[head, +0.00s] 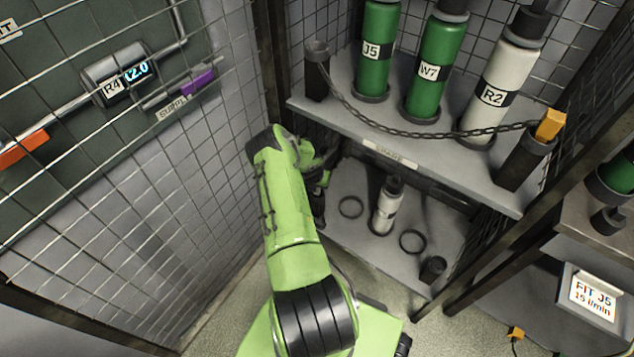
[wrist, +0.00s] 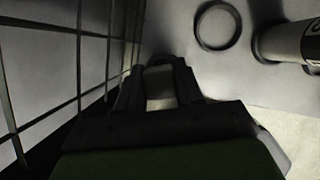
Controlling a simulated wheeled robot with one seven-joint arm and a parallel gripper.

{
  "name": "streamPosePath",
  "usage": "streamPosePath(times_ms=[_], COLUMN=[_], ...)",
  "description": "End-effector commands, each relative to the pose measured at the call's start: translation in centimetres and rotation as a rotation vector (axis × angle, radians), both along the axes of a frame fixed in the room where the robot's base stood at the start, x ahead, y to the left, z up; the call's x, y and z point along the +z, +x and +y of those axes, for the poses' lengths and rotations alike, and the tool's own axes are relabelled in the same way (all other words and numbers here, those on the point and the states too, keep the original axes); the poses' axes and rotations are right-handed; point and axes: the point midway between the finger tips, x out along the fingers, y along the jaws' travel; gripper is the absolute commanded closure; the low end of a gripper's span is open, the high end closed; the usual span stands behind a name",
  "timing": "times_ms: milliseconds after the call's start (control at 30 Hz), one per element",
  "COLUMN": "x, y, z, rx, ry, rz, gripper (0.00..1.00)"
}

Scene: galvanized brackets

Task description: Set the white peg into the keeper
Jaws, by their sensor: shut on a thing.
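My gripper (wrist: 160,85) is low by the left side of the cage, over the lower shelf (head: 360,236). In the head view my arm hides most of it. In the wrist view its dark fingers are shut around a pale, shaded piece (wrist: 160,104), which looks like the white peg; its outline is unclear. A short dark open-topped cup (head: 433,268) near the lower shelf's front right looks like the keeper. It is apart from my gripper, to its right. I see no white peg elsewhere.
A small white bottle (head: 387,207) stands between two dark rings (head: 350,207) (head: 411,241) on the lower shelf. The upper shelf (head: 400,140) holds tall cylinders behind a chain (head: 420,130); a yellow peg (head: 550,125) sits in its right post. Wire mesh (head: 215,150) is close on the left.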

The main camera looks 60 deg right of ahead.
Motion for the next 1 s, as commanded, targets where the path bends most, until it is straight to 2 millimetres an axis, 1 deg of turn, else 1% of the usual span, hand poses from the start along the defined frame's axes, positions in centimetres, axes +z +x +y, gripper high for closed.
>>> streamPosePath(times_ms=[600,633,700,800,1000], x=[-2.1,-2.1,-2.1,-2.1,-2.1], y=[0.0,0.0,0.0,0.0,0.0], z=[-0.1,-0.1,-0.1,-0.1,0.0], rx=[0.000,0.000,0.000,0.000,0.000], ry=[-0.002,-0.002,-0.002,-0.001,-0.001], rz=[0.000,0.000,0.000,0.000,0.000], gripper=[0.98,0.59,0.49,0.34,0.34])
